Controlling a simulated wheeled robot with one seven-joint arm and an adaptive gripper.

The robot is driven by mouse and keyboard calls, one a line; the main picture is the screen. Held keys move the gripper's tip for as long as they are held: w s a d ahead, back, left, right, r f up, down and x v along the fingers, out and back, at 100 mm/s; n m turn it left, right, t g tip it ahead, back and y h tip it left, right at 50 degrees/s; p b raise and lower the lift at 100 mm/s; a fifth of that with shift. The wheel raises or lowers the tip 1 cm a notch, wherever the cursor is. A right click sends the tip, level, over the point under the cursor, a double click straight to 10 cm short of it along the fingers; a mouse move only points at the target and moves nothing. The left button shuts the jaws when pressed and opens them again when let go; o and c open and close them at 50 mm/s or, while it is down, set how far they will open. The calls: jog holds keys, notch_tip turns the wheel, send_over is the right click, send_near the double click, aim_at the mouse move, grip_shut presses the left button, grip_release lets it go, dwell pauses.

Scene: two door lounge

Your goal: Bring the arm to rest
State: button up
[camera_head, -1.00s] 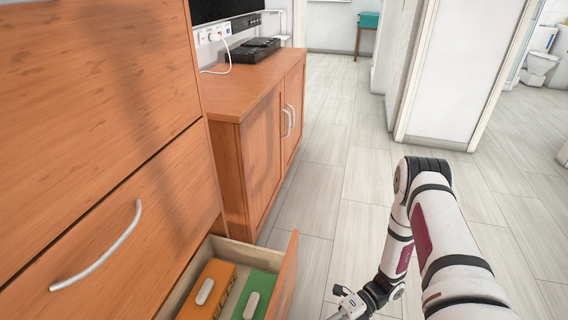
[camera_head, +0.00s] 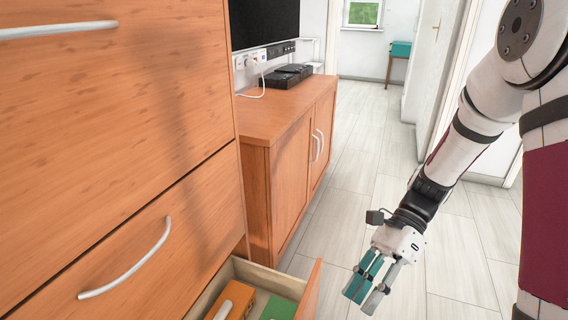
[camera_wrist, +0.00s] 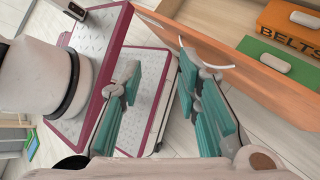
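My gripper (camera_head: 366,290) hangs in the lower middle of the head view, to the right of the open drawer and apart from it. Its teal-padded fingers point down over the pale floor. The wrist view shows the two fingers (camera_wrist: 160,105) spread, with nothing held between them. My arm (camera_head: 465,140) comes in from the right side of the head view, bent at the elbow, with the forearm sloping down to the left.
An open drawer (camera_head: 309,293) holds an orange box (camera_head: 238,300), marked BELTS in the wrist view, and a green box (camera_head: 279,309). A low cabinet (camera_head: 277,200) with a black device (camera_head: 284,77) stands beyond. Floor (camera_head: 455,255) right of the gripper is clear.

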jog(key=s+r+n+t+h, duration=0.2)
jog(key=s+r+n+h, duration=0.2)
jog(key=s+r+n, duration=0.55)
jog(key=s+d+r+n+t+h, duration=0.45)
jog(key=s+n+t, duration=0.2)
jog(key=s, duration=0.35)
notch_tip(320, 180, up, 33)
jog(key=t+p, duration=0.3)
jog(key=p, duration=2.7)
jog(key=shift+w+f+n+y, duration=0.2)
jog(key=shift+w+n+y, duration=0.05)
jog(key=shift+n+y, duration=0.15)
